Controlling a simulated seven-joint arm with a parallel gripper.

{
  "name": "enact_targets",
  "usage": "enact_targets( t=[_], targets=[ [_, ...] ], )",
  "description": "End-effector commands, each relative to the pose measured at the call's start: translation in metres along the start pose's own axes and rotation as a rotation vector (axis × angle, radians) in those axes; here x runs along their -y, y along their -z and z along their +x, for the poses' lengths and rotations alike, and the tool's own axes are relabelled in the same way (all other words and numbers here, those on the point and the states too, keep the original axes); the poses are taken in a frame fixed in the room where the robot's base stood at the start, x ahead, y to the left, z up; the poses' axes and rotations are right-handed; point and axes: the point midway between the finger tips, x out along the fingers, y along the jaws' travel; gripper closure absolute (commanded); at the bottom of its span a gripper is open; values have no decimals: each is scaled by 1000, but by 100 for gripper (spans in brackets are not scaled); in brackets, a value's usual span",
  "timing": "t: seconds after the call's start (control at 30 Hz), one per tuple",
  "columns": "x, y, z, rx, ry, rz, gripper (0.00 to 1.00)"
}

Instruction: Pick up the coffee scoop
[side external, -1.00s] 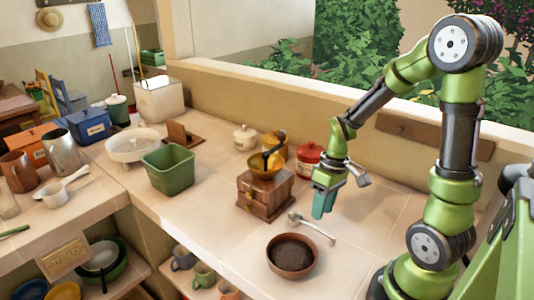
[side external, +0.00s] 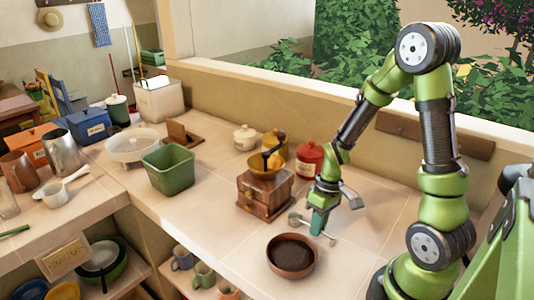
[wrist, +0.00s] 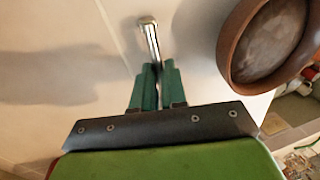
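The coffee scoop (side external: 296,218) is a small metal scoop lying on the counter, between the wooden grinder and the brown bowl. Its round cup points left in the side view, and its thin handle runs right. My gripper (side external: 318,230) is pointed down over the handle at counter level. In the wrist view the green fingers of my gripper (wrist: 159,72) are close together, shut on the handle. The end of the scoop's handle (wrist: 149,30) sticks out beyond the fingertips. The scoop's cup is hidden there under the gripper.
A brown bowl of dark grounds (side external: 292,256) stands close in front of the gripper. The coffee grinder (side external: 265,190) is just left, and a red canister (side external: 309,160) is behind. A green bin (side external: 168,170) stands farther left. The counter right of the gripper is clear.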

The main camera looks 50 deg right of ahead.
Motion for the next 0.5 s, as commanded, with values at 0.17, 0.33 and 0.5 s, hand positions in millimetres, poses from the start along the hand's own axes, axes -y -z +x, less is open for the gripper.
enact_targets(
  t=[0.17, 0.33, 0.5],
  targets=[
    [0, 0, 0, 0, 0, 0, 100],
    [0, 0, 0, 0, 0, 0, 100],
    [1, 1, -6, -3, 0, 0, 100]
  ],
)
